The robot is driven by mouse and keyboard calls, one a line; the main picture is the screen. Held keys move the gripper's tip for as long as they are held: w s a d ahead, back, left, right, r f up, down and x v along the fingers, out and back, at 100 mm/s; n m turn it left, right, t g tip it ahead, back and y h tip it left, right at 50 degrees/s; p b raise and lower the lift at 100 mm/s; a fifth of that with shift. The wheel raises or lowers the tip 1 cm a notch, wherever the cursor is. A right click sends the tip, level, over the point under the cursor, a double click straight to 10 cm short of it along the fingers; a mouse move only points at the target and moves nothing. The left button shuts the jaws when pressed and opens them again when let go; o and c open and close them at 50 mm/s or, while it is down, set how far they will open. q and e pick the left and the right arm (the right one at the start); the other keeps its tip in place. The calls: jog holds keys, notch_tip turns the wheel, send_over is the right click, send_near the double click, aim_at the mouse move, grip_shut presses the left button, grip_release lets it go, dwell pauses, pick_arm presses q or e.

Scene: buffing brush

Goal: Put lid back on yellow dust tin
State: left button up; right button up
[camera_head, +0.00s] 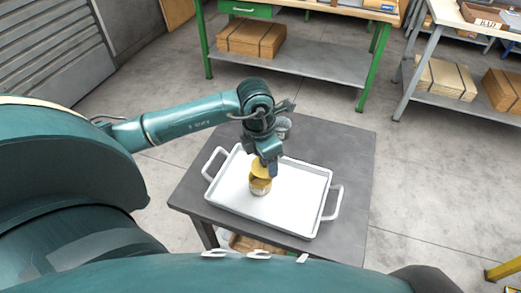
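The yellow dust tin (260,188) stands upright in the white tray, left of the tray's middle. Its upper part is yellow and its lower part is pale. A yellow lid (258,167) is just above the tin's top, and looks slightly tilted. My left gripper (268,167) reaches down from above and appears shut on the lid's right side. The fingers partly hide the lid, and I cannot tell whether the lid touches the tin's rim. My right gripper is not in view.
The white tray (300,205) with two side handles lies on a dark table (345,150). A grey container (284,124) stands behind my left wrist. The tray's right half is empty. A green-framed workbench (300,62) stands beyond, across open floor.

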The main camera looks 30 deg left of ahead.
aim_at(259, 162)
pick_arm(q)
jog(key=n, duration=0.2)
jog(key=a+n, duration=0.1)
jog(key=shift+w+a+r, duration=0.1)
jog(key=shift+w+r, duration=0.1)
jog(key=shift+r, duration=0.1)
jog(key=shift+a+n, duration=0.2)
jog(key=shift+n, duration=0.6)
jog(key=shift+f+b, duration=0.3)
jog(key=shift+f, duration=0.05)
jog(key=shift+f+b, duration=0.4)
jog(key=shift+f, duration=0.25)
notch_tip(259, 162, down, 4)
jog(key=b, duration=0.3)
jog(key=shift+f, duration=0.2)
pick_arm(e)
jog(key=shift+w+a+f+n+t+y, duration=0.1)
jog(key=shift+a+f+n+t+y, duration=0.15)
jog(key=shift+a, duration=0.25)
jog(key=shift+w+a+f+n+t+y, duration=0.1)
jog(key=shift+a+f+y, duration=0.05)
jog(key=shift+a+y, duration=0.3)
pick_arm(q)
jog(key=shift+r, duration=0.15)
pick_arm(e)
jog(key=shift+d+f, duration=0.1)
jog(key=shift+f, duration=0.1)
